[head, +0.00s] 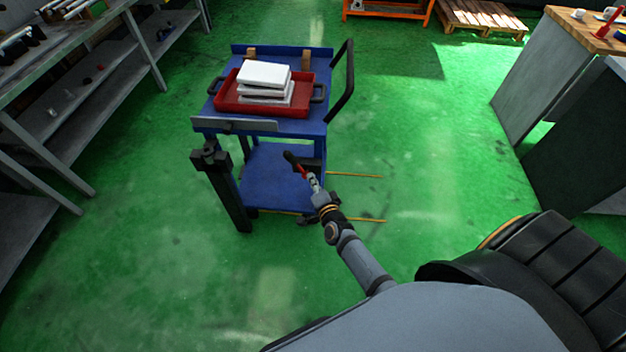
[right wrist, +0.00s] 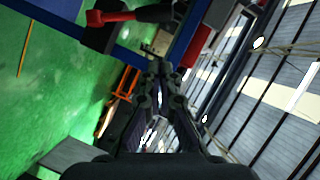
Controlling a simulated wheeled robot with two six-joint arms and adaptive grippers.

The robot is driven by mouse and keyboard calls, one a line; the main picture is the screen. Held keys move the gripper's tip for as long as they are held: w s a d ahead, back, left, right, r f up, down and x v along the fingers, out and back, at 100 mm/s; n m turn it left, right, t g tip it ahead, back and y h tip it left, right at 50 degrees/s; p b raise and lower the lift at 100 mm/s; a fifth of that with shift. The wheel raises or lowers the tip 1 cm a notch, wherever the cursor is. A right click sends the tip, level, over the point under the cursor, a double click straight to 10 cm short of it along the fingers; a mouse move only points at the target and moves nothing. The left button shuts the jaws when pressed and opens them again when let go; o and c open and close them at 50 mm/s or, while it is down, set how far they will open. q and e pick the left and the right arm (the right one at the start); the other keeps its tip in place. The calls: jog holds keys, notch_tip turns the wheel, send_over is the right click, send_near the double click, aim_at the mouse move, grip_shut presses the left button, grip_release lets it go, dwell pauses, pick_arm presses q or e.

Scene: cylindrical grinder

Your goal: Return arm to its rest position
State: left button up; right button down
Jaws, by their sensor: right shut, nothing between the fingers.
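My right arm reaches up from the bottom of the head view toward the near right side of a blue cart (head: 262,180). My right gripper (head: 316,186) is small there and overlaps the cart's open lower part. In the right wrist view its fingers (right wrist: 160,74) are together with nothing between them. A red handle (right wrist: 108,16) on a dark block shows beyond the fingertips, to their upper left. I cannot tell how close it is to them. My left gripper is not in view.
A red tray (head: 222,98) holding stacked white blocks (head: 264,74) sits on the cart's top. A dark post (head: 230,190) stands at its front left. Shelving (head: 90,105) is at left, a wood-topped cabinet (head: 540,70) at right. Green floor is open between cart and cabinet.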

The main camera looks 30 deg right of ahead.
dwell(0.3)
jog(key=s+f+n+g+y, duration=0.1)
jog(key=s+f+n+g, duration=0.25)
jog(key=s+f, duration=0.6)
jog(key=s+f+n+g, duration=0.35)
jog(key=s+f, duration=0.25)
jog(key=f, duration=0.6)
jog(key=s+d+f+n+g, duration=0.1)
jog(key=s+f, duration=0.3)
jog(key=s, duration=0.5)
jog(key=s+d+f+n+g, duration=0.1)
jog(key=s+f+n+g, duration=0.3)
jog(key=s, duration=0.6)
jog(key=s+d+f+n+g, duration=0.2)
jog(key=s+f, duration=0.3)
jog(key=s, duration=0.5)
jog(key=shift+n+g, duration=0.3)
jog(key=shift+n, duration=0.3)
